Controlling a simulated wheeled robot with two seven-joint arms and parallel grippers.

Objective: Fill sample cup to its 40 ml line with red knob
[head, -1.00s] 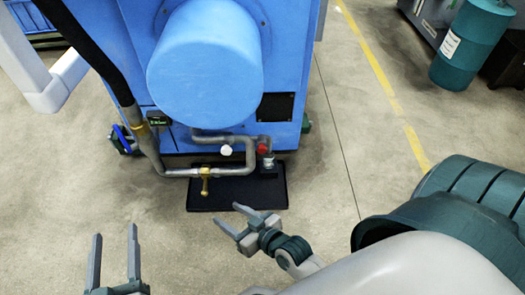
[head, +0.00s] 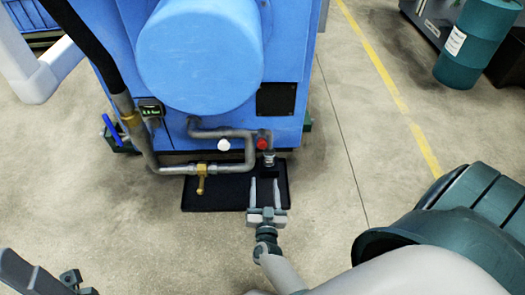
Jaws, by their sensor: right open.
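The red knob (head: 262,143) is on the grey pipework at the foot of the blue machine, just above a short downward outlet (head: 268,158). My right gripper (head: 265,184) is open over the black tray, its two fingers pointing at the area under the outlet. Nothing shows clearly between the fingers. They are short of the red knob and apart from it. I cannot make out the sample cup or its 40 ml line; something small and dark stands below the outlet. Part of my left gripper (head: 76,281) shows at the bottom left edge, its fingers unclear.
The blue machine (head: 285,60) with its big round drum stands ahead. A white knob (head: 223,145) and a brass valve (head: 201,180) are left of the red knob. The black tray (head: 225,196) lies on the floor. A teal drum (head: 470,45) is far right. Floor beside the tray is clear.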

